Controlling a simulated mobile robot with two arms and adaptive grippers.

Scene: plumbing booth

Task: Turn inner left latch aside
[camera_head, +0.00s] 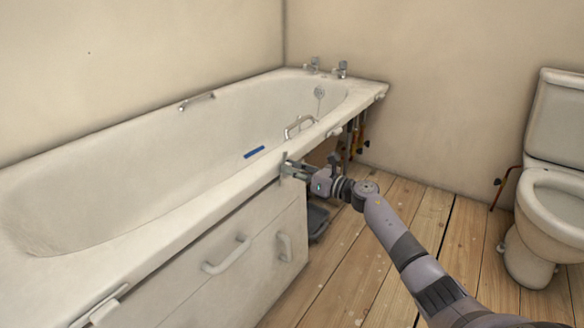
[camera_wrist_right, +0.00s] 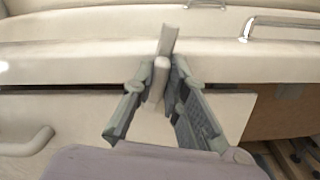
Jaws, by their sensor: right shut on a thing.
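The inner left latch (camera_wrist_right: 160,75) is a small pale bar that stands roughly upright at the bath's lower rim edge in the wrist view. My right gripper (camera_wrist_right: 161,88) has a finger on each side of it and is shut on it. In the head view my right gripper (camera_head: 287,169) reaches the rim at the panel's right end and hides most of the latch. The white bath panel (camera_head: 188,294) hangs under the rim. Another latch (camera_head: 103,312) shows at the lower left. My left gripper is not in view.
The white bathtub (camera_head: 130,155) runs along the wall, with a blue strip (camera_head: 254,152) inside. The panel has two handles (camera_head: 227,255). Right of the panel the underside is open, with pipes (camera_head: 357,135) and a dark tray (camera_head: 317,222). A toilet (camera_head: 545,215) stands right; wooden floor between is clear.

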